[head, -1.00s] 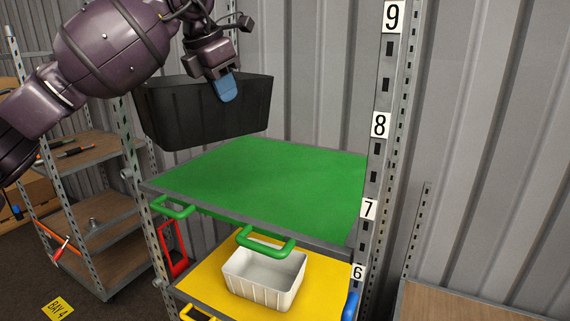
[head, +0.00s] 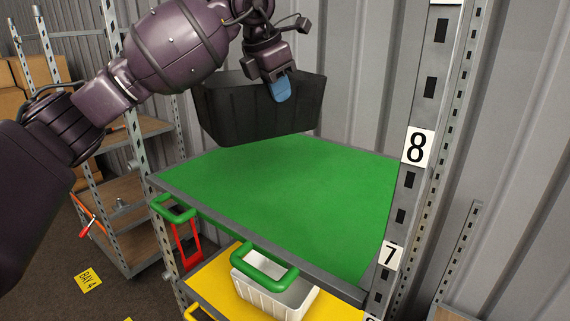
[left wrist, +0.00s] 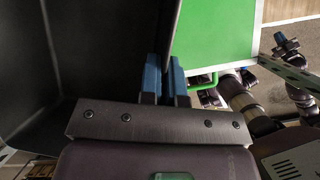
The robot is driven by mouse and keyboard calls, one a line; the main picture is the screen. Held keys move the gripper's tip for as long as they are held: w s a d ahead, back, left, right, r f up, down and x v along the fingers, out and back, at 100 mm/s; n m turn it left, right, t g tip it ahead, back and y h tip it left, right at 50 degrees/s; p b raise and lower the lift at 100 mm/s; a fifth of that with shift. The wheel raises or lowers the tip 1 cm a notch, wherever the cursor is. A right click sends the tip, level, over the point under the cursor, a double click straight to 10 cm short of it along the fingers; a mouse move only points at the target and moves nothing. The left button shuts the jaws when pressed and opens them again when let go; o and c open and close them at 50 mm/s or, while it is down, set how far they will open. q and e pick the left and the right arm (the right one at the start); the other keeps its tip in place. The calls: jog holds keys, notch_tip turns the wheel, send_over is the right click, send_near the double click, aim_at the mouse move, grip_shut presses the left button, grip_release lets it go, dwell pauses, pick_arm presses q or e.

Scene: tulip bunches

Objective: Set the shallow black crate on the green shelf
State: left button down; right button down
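The black crate (head: 235,108) hangs over the back left part of the green shelf (head: 290,195) in the head view. It appears raised clear of the surface; the exact gap is hard to tell. My left gripper (head: 281,88) is shut on the crate's near wall, its blue fingers (left wrist: 163,80) on both sides of it in the left wrist view. The crate's dark inside (left wrist: 95,50) fills the left of that view. What seems to be my right gripper (left wrist: 288,45) is small at the far right there; its fingers are unclear.
The green shelf top is bare, with green handles (head: 264,264) in front. A yellow shelf (head: 212,280) below holds a white bin (head: 275,297). A metal post (head: 410,190) with number labels stands on the right; the corrugated wall (head: 370,80) is behind.

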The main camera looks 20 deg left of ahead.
aim_at(256, 102)
pick_arm(q)
notch_tip(256, 102, down, 16)
jog(key=p, duration=0.1)
jog(key=c, duration=1.8)
grip_release()
jog(key=o, duration=0.5)
jog(key=b+v, duration=0.1)
jog(key=v, duration=1.1)
